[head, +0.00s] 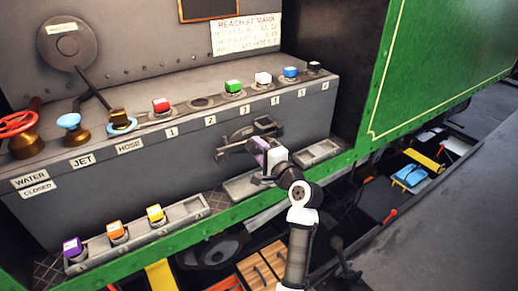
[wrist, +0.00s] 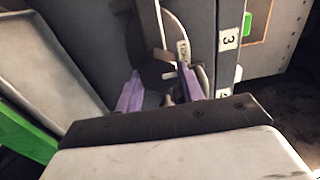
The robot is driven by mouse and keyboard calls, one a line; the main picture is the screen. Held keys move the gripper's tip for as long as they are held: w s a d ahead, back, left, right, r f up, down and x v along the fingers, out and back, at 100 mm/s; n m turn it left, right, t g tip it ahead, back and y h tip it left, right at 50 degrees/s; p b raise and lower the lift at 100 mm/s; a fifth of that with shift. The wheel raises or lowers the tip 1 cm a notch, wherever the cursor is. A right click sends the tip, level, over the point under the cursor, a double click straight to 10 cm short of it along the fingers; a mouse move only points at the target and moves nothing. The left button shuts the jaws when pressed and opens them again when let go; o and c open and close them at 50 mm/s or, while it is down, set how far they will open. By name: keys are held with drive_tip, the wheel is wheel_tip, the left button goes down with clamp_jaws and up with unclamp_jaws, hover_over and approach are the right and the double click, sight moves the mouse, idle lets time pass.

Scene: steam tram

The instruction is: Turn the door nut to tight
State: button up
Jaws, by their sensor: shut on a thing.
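The door nut (wrist: 157,70) is a dark hexagonal piece with a short white mark, seen in the wrist view on the grey front of the locker. A small white label (wrist: 183,50) with unreadable lettering and a pale curved line are beside it. My gripper (wrist: 160,82) has its two purple fingers on either side of the nut and is shut on it. In the head view my gripper (head: 259,149) is at the dark door fitting (head: 236,147) below the numbered labels; the gripper largely hides the nut there.
Above is a ledge with colored blocks, including red (head: 161,105) and green (head: 233,86), a red valve wheel (head: 17,124) and a blue-handled valve (head: 70,122). Below, a tray (head: 193,210) holds purple, orange and yellow blocks. The green side panel (head: 445,60) stands at right.

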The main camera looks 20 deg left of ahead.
drive_tip(key=o, duration=1)
drive_tip(key=b+v, duration=0.4)
drive_tip(key=v, duration=1)
drive_tip(key=shift+a, duration=0.1)
